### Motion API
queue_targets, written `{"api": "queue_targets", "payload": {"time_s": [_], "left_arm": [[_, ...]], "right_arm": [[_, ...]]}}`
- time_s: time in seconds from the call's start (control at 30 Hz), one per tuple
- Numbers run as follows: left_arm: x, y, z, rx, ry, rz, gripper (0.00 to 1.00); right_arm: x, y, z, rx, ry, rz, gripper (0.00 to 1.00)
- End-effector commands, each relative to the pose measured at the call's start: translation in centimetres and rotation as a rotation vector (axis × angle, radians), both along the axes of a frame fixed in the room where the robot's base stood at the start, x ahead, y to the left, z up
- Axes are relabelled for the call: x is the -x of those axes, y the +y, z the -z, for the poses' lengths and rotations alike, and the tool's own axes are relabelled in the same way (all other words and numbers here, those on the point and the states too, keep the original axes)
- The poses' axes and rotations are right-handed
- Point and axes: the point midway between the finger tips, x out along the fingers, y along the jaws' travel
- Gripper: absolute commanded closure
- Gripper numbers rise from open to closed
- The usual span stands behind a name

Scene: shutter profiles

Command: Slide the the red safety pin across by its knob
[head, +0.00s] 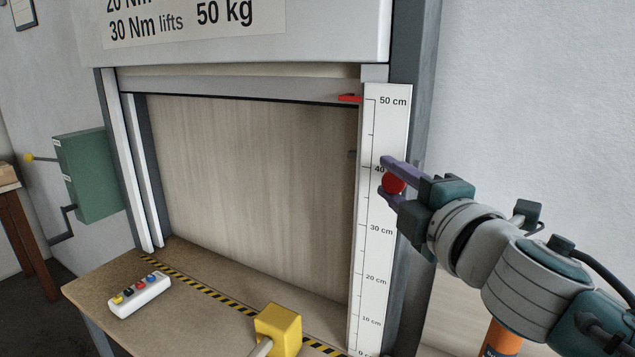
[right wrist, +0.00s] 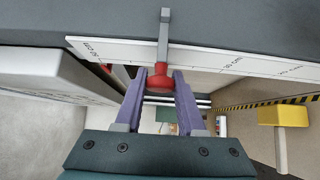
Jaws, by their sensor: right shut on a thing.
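The red knob (head: 393,183) of the safety pin is beside the 40 cm mark of the white height scale (head: 357,330). My right gripper (head: 385,177) has its two purple fingers on either side of the knob and is shut on it. In the right wrist view the red knob (right wrist: 160,83) sits between the fingertips (right wrist: 161,74), and a grey bar (right wrist: 164,35) extends beyond it. How far the pin reaches into the frame is hidden. My left gripper is not in view.
A shutter's bottom rail (head: 235,88) with a red pointer (head: 349,98) is near 50 cm. On the bench (head: 100,285) are a button box (head: 140,294) and a yellow-headed mallet (head: 279,328). A green box (head: 93,175) with a crank is at left.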

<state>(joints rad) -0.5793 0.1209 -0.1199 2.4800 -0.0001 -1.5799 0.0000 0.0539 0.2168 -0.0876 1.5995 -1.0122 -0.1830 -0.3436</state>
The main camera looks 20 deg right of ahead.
Motion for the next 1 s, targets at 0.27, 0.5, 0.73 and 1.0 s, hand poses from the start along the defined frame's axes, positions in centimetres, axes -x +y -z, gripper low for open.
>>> {"api": "queue_targets", "payload": {"time_s": [0.27,0.5,0.73,1.0], "left_arm": [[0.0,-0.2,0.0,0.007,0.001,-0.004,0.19],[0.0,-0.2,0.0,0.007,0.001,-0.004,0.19],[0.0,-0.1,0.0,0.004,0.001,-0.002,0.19],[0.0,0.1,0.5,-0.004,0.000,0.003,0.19]], "right_arm": [[0.0,0.2,0.2,-0.001,0.004,-0.003,0.53],[0.0,0.1,0.1,0.000,0.003,-0.003,0.32],[0.2,0.1,0.2,0.000,0.003,-0.002,0.32],[4.0,0.4,0.4,0.000,0.005,-0.003,0.32]]}}
